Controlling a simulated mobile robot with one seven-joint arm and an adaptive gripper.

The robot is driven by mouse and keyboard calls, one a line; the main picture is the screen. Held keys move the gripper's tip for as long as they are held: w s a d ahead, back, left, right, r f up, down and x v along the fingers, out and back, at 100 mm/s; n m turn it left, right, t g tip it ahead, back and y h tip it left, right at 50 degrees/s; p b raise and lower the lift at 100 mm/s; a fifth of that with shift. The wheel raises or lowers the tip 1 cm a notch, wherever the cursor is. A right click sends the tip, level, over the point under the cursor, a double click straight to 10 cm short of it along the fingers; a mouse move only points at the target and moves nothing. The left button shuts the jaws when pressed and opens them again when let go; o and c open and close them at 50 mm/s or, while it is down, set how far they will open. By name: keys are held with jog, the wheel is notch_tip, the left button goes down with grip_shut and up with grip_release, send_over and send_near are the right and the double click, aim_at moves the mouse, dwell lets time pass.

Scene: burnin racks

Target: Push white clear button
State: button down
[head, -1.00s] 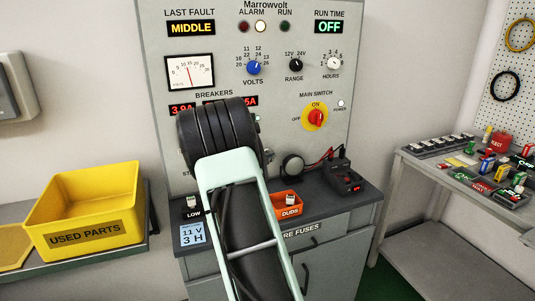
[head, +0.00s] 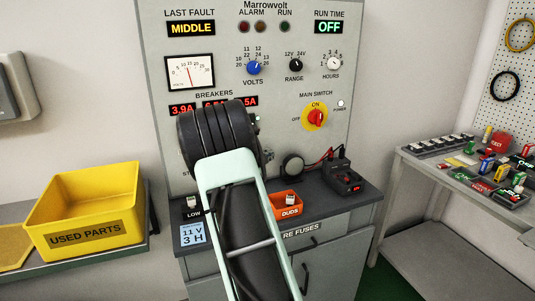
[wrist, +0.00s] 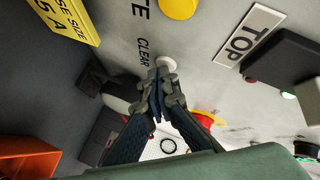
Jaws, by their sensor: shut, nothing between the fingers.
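The white clear button (wrist: 167,62) is a small round knob on the grey panel, beside the printed word CLEAR (wrist: 143,50) in the wrist view. My gripper (wrist: 160,76) is shut and empty, with its fingertips right at the button and overlapping its lower edge. Whether they touch it or press it in I cannot tell. In the head view my arm hides both the button and the fingertips. The test panel (head: 220,100) stands upright, with the fault display (head: 191,28) reading MIDDLE.
A red main switch (head: 316,118) on yellow is right of my arm. A yellow used parts bin (head: 90,205) stands left. The counter below holds an orange DUDS tray (head: 291,211) and a black device (head: 343,178). A yellow round button (wrist: 179,6) is near the clear button.

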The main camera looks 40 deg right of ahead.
jog(key=shift+s+a+b, duration=0.2)
jog(key=shift+s+b, duration=0.3)
jog(key=shift+s, duration=0.3)
jog(key=shift+s, duration=0.1)
jog(key=s+b, duration=0.1)
jog(key=s, duration=0.1)
jog(key=s+a+b, duration=0.1)
jog(key=s, duration=0.1)
jog(key=shift+s+a, duration=0.1)
jog(key=shift+s, duration=0.2)
dwell(0.6)
